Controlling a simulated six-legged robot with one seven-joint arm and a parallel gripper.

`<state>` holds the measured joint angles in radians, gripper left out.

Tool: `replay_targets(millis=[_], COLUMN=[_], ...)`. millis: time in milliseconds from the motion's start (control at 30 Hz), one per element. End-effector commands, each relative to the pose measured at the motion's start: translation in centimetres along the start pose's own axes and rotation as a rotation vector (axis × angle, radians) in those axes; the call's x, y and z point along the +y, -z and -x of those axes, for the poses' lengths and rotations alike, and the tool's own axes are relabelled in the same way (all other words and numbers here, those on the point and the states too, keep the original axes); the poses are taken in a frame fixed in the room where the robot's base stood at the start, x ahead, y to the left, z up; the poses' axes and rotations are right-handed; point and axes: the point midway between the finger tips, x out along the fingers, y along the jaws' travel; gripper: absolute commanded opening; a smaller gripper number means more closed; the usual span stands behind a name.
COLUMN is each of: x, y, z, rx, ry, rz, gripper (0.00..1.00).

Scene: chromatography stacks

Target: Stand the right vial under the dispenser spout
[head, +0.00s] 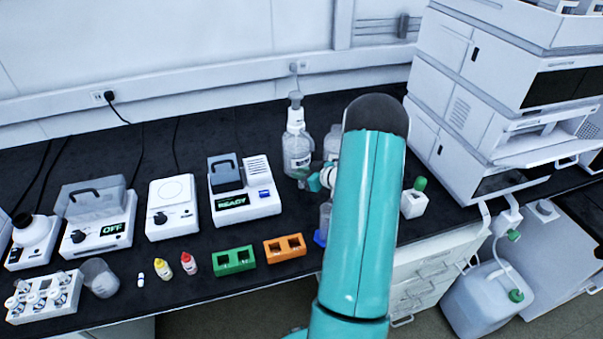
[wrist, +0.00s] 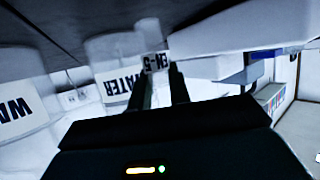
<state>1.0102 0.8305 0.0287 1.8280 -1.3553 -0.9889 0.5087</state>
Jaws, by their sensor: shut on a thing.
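In the wrist view, my gripper (wrist: 161,78) is shut on a small pale vial (wrist: 155,62) with a dark-lettered label, partly readable as "EN-5". The vial shows at the fingertips; its lower part is hidden. I cannot make out the dispenser spout for certain; a clear cylinder with a blue base (head: 320,238) shows partly at the left edge of my arm. Small vials with white, yellow (head: 161,265) and red (head: 189,264) caps stand on the bench at the front left.
A green rack (head: 234,261) and an orange rack (head: 285,248) sit left of my arm. A pump bottle (head: 297,145) stands behind. A READY device (head: 243,190) is at left, a white instrument stack (head: 490,110) at right. A WATER-labelled container (wrist: 116,86) is close behind the fingers.

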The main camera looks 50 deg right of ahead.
Motion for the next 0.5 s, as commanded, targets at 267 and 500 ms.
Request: replay_targets(millis=[267, 500], x=[-0.02, -0.03], y=[-0.35, -0.76], z=[-0.15, -0.33], rx=[0.000, 0.000], ry=[0.000, 0.001], rz=[0.000, 0.000], gripper=[0.00, 0.00])
